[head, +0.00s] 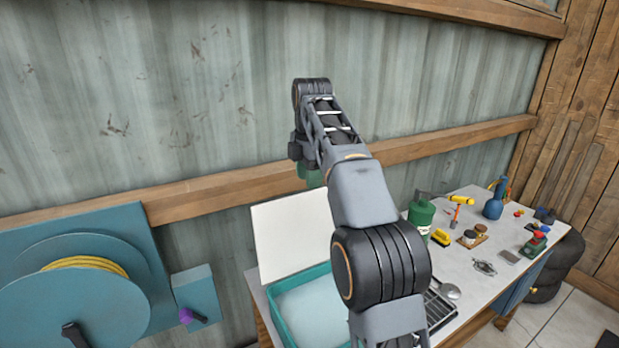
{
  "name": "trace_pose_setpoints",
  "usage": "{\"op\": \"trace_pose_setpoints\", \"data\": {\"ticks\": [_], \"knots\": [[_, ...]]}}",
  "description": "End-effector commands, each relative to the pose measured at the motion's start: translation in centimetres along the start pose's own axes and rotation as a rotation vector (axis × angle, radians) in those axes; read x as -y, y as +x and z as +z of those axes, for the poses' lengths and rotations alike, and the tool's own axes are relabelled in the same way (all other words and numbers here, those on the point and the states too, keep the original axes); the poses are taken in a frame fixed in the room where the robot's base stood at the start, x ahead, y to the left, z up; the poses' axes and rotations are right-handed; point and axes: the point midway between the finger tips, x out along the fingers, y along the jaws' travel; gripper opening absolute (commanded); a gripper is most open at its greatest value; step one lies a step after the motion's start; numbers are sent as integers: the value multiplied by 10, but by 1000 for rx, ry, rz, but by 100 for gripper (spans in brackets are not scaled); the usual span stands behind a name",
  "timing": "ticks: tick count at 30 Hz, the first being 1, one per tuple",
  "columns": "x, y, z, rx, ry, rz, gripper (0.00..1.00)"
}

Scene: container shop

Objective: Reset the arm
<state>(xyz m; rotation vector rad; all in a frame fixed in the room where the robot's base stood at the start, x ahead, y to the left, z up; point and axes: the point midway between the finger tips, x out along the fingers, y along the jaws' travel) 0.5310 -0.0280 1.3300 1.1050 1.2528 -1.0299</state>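My arm rises from the bottom of the head view past the workbench (510,232), its upper joint in front of the corrugated wall. A dark part near my arm's end (296,150) shows at the left edge of the link. Just below it a small green piece (309,174) shows, partly covered by the link. I cannot tell whether it is held. The fingers of my gripper are hidden behind my arm, so their opening does not show.
On the bench are a teal tray (276,318), a green bottle (421,215), a blue flask (494,201), a yellow-handled tool (461,200) and several small items. A teal reel with yellow hose (62,285) is at left. A wooden rail (225,186) crosses the wall.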

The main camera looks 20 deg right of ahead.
Motion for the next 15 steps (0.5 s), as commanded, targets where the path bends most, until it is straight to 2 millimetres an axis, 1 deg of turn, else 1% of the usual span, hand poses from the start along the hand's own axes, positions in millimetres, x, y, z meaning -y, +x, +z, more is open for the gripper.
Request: {"op": "trace_pose_setpoints", "data": {"ticks": [12, 15], "knots": [[0, 0, 0, 0, 1, 0, 39], [0, 0, 0, 0, 33, 2, 39]]}}
